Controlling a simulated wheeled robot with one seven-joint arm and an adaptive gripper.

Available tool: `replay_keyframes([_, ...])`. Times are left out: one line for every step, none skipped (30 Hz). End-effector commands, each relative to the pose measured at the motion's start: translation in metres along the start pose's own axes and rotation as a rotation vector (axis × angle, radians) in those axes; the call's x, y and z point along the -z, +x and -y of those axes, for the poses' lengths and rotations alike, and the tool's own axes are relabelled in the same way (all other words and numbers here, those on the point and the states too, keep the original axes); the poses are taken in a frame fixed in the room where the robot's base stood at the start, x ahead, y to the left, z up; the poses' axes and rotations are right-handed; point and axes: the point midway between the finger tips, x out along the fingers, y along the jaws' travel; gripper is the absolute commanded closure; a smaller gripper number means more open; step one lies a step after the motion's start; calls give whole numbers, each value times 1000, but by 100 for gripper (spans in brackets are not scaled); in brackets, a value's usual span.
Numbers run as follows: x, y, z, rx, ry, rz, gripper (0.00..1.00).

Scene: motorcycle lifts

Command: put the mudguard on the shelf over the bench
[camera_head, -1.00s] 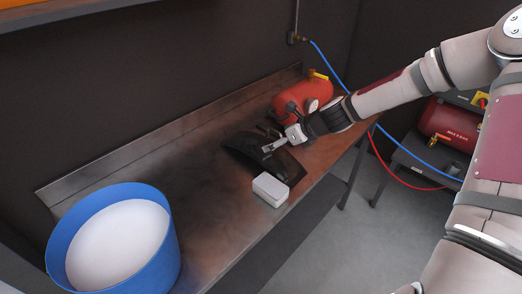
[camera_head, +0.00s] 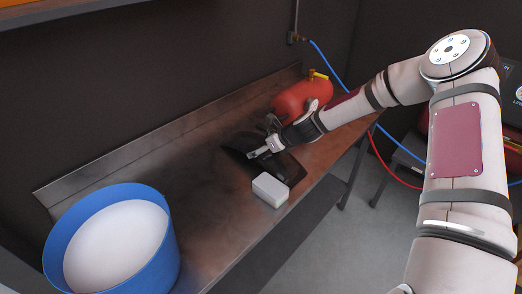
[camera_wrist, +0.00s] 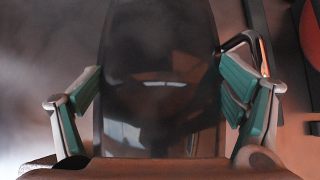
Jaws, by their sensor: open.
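The mudguard (camera_head: 287,168) is a black, curved, glossy piece lying on the metal bench (camera_head: 215,205), toward its right end. My gripper (camera_head: 259,154) is over the mudguard in the head view. In the wrist view the mudguard (camera_wrist: 160,70) runs up the middle between the two green-padded fingers of my gripper (camera_wrist: 160,95). The fingers are spread open on either side of it. Whether they touch it cannot be told. A strip of the shelf (camera_head: 60,15) shows at the top left of the head view, above the bench.
A white box (camera_head: 270,190) sits on the bench just in front of the mudguard. A red tank (camera_head: 300,97) stands behind my gripper. A blue tub (camera_head: 55,245) with a white inside stands at the left. The bench between tub and mudguard is clear.

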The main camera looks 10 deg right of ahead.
Motion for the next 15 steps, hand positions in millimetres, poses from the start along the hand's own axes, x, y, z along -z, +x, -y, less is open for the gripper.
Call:
replay_keyframes([0, 0, 0, 0, 0, 0, 12])
replay_keyframes([0, 0, 0, 0, 0, 0, 12])
replay_keyframes([0, 0, 0, 0, 0, 0, 14])
replay_keyframes([0, 0, 0, 0, 0, 0, 21])
replay_keyframes([0, 0, 0, 0, 0, 0, 28])
replay_keyframes([0, 0, 0, 0, 0, 0, 37])
replay_keyframes([0, 0, 0, 0, 0, 0, 43])
replay_keyframes([0, 0, 0, 0, 0, 0, 50])
replay_keyframes([0, 0, 0, 0, 0, 0, 59])
replay_keyframes([0, 0, 0, 0, 0, 0, 66])
replay_keyframes([0, 0, 0, 0, 0, 0, 73])
replay_keyframes([-2, -1, 0, 1, -1, 2, 77])
replay_keyframes([-2, -1, 0, 1, -1, 2, 77])
replay_keyframes([-2, -1, 0, 1, -1, 2, 77])
replay_keyframes([-2, -1, 0, 1, -1, 2, 77])
